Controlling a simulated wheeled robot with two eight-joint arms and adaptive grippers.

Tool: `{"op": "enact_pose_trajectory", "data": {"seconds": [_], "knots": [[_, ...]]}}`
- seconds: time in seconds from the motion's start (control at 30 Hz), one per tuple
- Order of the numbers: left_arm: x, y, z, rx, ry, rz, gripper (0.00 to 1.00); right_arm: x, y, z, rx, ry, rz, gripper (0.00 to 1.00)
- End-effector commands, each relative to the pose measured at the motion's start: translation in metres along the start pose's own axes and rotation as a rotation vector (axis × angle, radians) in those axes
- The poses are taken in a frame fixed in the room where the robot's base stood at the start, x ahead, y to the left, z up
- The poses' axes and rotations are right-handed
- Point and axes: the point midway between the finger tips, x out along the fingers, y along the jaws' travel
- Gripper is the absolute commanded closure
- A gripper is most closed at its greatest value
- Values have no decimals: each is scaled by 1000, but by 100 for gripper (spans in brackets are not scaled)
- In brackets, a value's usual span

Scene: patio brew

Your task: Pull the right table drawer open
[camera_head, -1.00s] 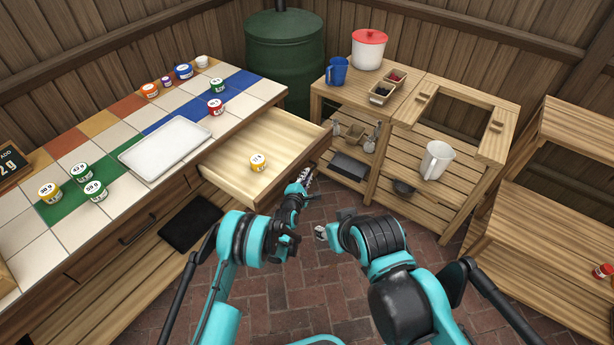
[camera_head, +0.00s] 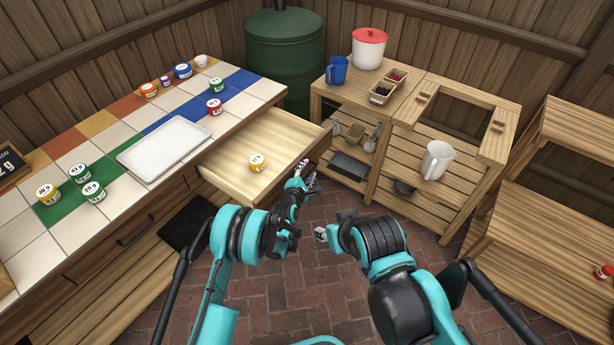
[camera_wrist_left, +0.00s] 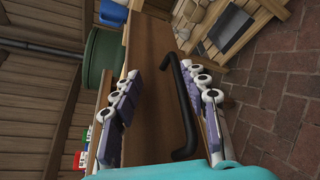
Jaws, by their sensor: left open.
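The right table drawer (camera_head: 225,177) stands pulled out from the tiled table, with a jar with a yellow band (camera_head: 258,162) inside it. My left gripper (camera_head: 303,176) is at the drawer's front face. In the left wrist view its two fingers (camera_wrist_left: 163,108) are open and spread apart, with the dark bar handle (camera_wrist_left: 187,110) between them; I see no grip on it. The handle is hidden in the head view. My right gripper (camera_head: 321,234) is partly visible above the brick floor, apart from the drawer; its jaws are too small to read.
The table top holds a white tray (camera_head: 164,146) and several small jars. A wooden stand (camera_head: 368,130) with a blue mug (camera_head: 337,70) and a red-lidded pot (camera_head: 369,50) is close to the drawer's right. A shelf (camera_head: 545,215) stands at right. Brick floor lies in front.

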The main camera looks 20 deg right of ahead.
Motion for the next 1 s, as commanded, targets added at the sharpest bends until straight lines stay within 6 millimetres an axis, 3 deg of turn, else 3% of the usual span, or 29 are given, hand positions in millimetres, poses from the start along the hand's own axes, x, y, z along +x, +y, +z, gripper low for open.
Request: {"op": "enact_pose_trajectory", "data": {"seconds": [0.03, 0.07, 0.1, 0.3, 0.87, 1.0], "knots": [[-4, 19, 10, -3, -6, 23, 74, -1, 0, -1, 0, 0, 0, 60], [-5, 25, 13, -3, -6, 23, 74, -1, 0, -1, 0, 0, 0, 60], [-7, 31, 17, -3, -6, 23, 82, -1, 0, -1, 0, 0, 0, 60], [-13, 52, 31, -2, -5, 19, 82, -1, 0, -1, 0, 0, 0, 60], [-14, 56, 34, -2, -5, 17, 82, -1, 0, -1, 0, 0, 0, 60], [-19, 68, 33, 28, 7, 11, 82, -1, 0, -1, 0, 0, 0, 60]]}}
